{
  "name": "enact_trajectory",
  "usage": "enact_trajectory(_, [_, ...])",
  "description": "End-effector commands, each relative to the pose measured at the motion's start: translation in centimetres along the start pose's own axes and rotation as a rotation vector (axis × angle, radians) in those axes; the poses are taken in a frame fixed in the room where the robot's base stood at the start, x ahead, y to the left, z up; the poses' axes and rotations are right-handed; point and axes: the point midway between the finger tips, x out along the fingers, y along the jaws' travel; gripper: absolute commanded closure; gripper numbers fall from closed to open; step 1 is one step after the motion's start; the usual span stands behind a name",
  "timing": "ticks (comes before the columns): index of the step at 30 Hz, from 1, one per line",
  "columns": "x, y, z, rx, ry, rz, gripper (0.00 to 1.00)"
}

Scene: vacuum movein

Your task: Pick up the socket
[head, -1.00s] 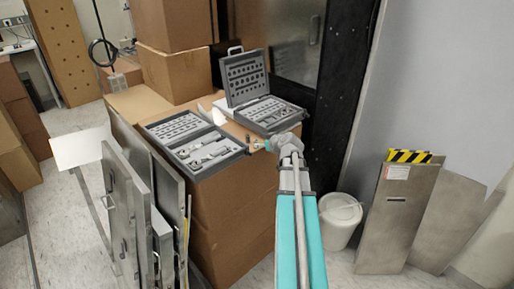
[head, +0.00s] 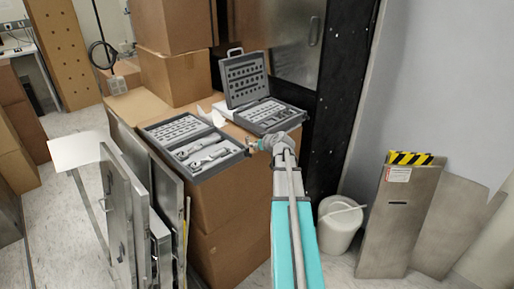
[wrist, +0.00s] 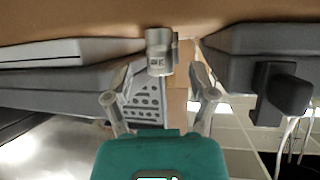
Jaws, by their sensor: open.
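A silver metal socket (wrist: 159,52), a short cylinder with small markings, shows in the wrist view against the brown cardboard surface. It lies between the two tool cases, just beyond my fingertips and roughly centred between them. My gripper (wrist: 158,97) is open and empty, with one finger on each side of the picture's middle. In the head view my gripper (head: 257,144) is at the front edge of the cardboard box, right of the nearer case. The socket is too small to make out clearly there.
An open grey tool case (head: 203,172) lies left of my gripper, and a second open case (head: 290,121) stands behind it. Both are on the cardboard box (head: 225,215). A white bucket (head: 340,238) is on the floor at right. Metal panels (head: 125,200) stand at left.

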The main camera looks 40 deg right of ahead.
Motion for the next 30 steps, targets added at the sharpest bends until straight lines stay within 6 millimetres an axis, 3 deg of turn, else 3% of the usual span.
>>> enact_trajectory(6, [1.71, -0.01, 0.09, 0.0, 0.0, 0.0, 0.27])
enact_trajectory(23, [1.65, -0.04, 0.04, 0.0, 0.0, 0.0, 0.27])
enact_trajectory(30, [1.65, -0.03, 0.04, 0.0, 0.0, 0.0, 0.72])
